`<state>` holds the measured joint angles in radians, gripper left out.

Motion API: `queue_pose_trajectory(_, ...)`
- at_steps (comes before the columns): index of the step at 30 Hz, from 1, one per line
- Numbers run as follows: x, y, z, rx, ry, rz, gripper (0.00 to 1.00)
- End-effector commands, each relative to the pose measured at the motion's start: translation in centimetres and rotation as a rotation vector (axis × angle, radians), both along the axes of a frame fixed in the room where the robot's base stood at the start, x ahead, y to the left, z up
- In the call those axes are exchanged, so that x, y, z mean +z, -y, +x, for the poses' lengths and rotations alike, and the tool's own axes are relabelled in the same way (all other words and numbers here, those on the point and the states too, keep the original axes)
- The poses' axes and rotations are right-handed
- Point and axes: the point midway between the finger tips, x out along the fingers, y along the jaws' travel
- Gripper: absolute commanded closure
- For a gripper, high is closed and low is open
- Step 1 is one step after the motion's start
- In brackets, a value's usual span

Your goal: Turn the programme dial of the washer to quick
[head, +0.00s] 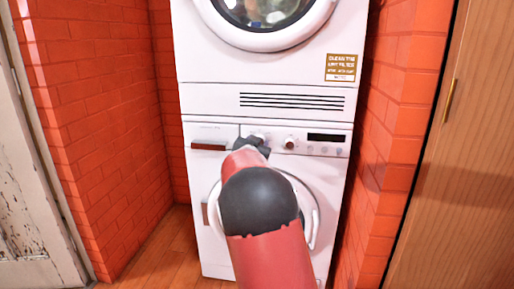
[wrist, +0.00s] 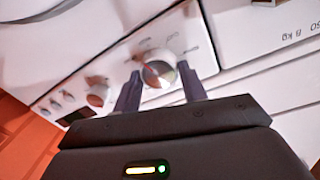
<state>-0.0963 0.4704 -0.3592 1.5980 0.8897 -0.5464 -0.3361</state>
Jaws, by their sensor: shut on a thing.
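The washer (head: 223,255) is the lower white machine of a stack. Its programme dial (wrist: 158,73) is a round silver knob in the wrist view, with small labels around it too blurred to read. My gripper (wrist: 159,84) is shut on the dial, one dark finger on each side. In the head view my gripper (head: 252,145) is at the washer's control panel (head: 318,139), and my arm partly covers the dial and the round door (head: 309,208). I cannot tell which programme the dial points to.
A detergent drawer (head: 210,134) is at the panel's left. Red brick walls (head: 95,120) stand close on both sides, with a wooden cabinet (head: 470,150) at right.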

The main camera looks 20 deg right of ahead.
Motion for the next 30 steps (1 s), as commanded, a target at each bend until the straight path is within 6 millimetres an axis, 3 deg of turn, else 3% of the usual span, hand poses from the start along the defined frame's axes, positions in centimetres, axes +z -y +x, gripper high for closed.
queue_pose_trajectory(30,-0.37,0.34,-0.24,-0.001,0.511,0.759,0.81)
